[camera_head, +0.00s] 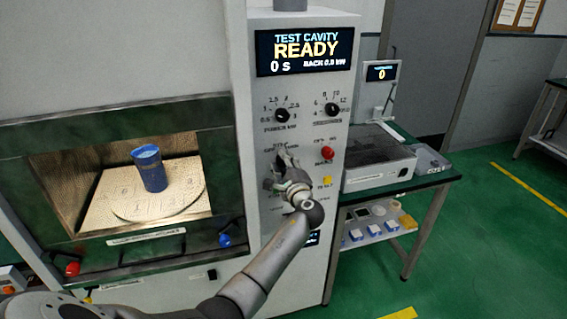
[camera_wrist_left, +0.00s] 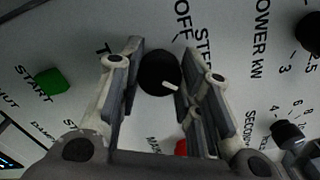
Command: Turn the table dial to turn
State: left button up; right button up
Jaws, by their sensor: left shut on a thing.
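The table dial is a round black knob (camera_wrist_left: 157,70) with a short white pointer mark, on the white front panel, beside the lettering "OFF" and partly hidden lettering. In the left wrist view the mark points to the lower right. My left gripper (camera_head: 283,168) is at the middle of the panel in the head view, where it hides the dial. In the wrist view its two fingers are on either side of the knob, shut on it. My right gripper is not in view.
A green START button (camera_wrist_left: 38,84) shows in the wrist view. A blue cup (camera_head: 150,169) stands on the turntable (camera_head: 122,205) in the cavity. The display reads READY.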

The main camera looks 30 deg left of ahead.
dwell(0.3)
pick_arm(q)
jog(key=o, duration=1)
jog(key=shift+o, duration=0.2)
jog(key=shift+d, duration=0.1)
jog(key=v, duration=1.2)
